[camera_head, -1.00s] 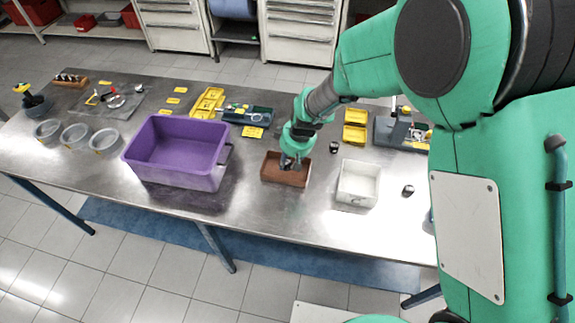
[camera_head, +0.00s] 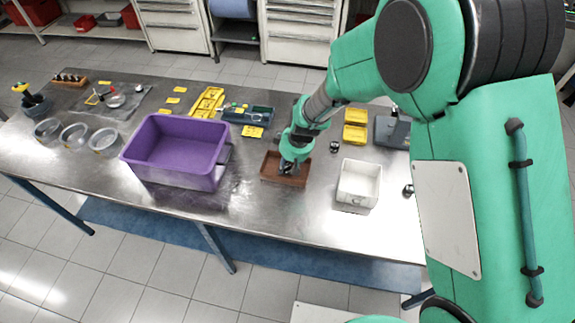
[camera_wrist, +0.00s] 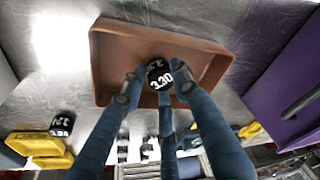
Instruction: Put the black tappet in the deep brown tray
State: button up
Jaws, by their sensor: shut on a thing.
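The brown tray (camera_head: 270,178) stands on the metal table between the purple bin and the white bin. In the wrist view its rim (camera_wrist: 97,65) surrounds the spot where my fingers close. My gripper (camera_wrist: 157,84) is shut on a black tappet (camera_wrist: 158,75) with white digits that look like 3.30. The tappet is over or inside the tray, near one wall; I cannot tell whether it touches the floor. In the head view my gripper (camera_head: 289,168) reaches down into the tray area and mostly hides the tappet.
A purple bin (camera_head: 170,178) stands left of the tray and a white bin (camera_head: 357,197) right. Other black tappets lie on the table, one behind (camera_head: 334,147) and one at right (camera_head: 408,190). Yellow trays (camera_head: 355,134) sit behind. The table front is clear.

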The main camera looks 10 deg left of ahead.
jog(key=shift+f, duration=0.1)
jog(key=o, duration=1.2)
jog(key=shift+c, duration=0.2)
jog(key=shift+r, duration=0.2)
jog(key=p+v, duration=0.1)
jog(key=v, duration=1.1)
jog(key=shift+p, duration=0.3)
jog(key=shift+d, duration=0.1)
